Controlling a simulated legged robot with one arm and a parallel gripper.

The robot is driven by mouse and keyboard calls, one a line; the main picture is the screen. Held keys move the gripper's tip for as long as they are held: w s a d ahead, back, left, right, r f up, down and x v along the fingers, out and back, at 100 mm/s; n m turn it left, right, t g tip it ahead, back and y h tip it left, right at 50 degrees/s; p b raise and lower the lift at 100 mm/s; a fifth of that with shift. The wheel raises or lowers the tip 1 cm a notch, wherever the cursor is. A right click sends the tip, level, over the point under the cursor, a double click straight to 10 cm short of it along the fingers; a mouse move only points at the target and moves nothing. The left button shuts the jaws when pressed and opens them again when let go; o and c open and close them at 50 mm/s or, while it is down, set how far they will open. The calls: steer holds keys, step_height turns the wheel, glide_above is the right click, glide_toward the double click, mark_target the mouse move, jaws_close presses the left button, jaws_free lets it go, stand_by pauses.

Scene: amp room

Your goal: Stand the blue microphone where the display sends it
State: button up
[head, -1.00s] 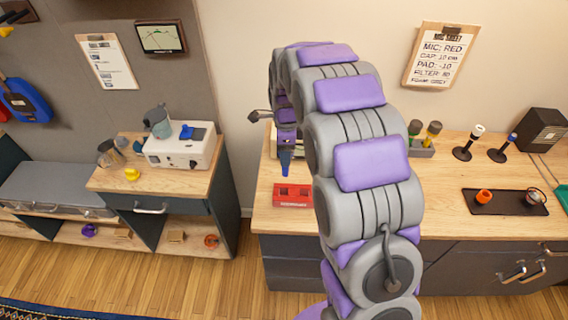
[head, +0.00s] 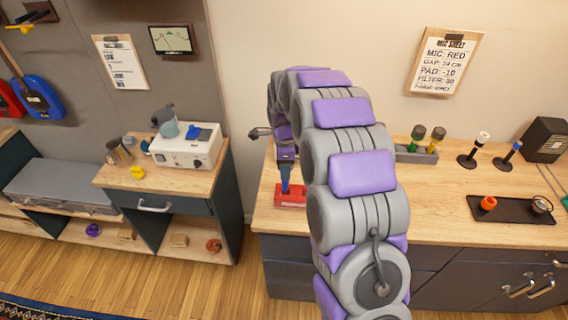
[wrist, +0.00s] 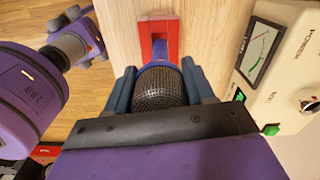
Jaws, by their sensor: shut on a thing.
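My gripper (head: 286,158) is shut on the blue microphone (head: 285,178), which points down at the red holder (head: 291,201) on the wooden counter. In the wrist view the microphone's dark mesh head (wrist: 160,86) sits between my fingers (wrist: 163,92), with part of its blue body beyond. The red holder (wrist: 158,24) lies past it. The microphone's lower end overlaps the holder in the head view; I cannot tell whether it is inside a slot. A wall screen (head: 173,39) shows a pale line on green. The mic sheet (head: 445,62) reads "MIC: RED".
A white device with a meter (wrist: 262,45) stands close on the right in the wrist view. A grey rack (head: 418,154), two stand-mounted microphones (head: 474,152), a black tray (head: 515,212) and a dark speaker box (head: 545,139) occupy the counter's right. My arm hides the counter's middle.

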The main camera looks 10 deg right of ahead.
steer(key=shift+f, duration=2.45)
steer(key=o, duration=1.4)
steer(key=shift+o, duration=0.2)
step_height(320, 180, up, 17)
steer(key=shift+r+p, duration=0.15)
steer(key=shift+p, duration=0.8)
steer(key=s+r+n+g+b, duration=0.15)
steer(key=s+n, duration=0.35)
steer(key=s, duration=0.6)
steer(key=s+r+n+t+p, duration=0.1)
steer(key=s+r+n, duration=0.1)
steer(key=s+n, duration=0.65)
steer(key=s+f+n, duration=0.2)
steer(key=s+n, duration=0.1)
steer(key=s, duration=0.8)
steer(key=s+f+n+g+b, duration=0.1)
steer(key=s+f+n, duration=0.1)
steer(key=s, duration=0.9)
steer(key=shift+s+f+n, duration=0.15)
steer(key=shift+s+n, duration=0.25)
steer(key=shift+n, duration=0.35)
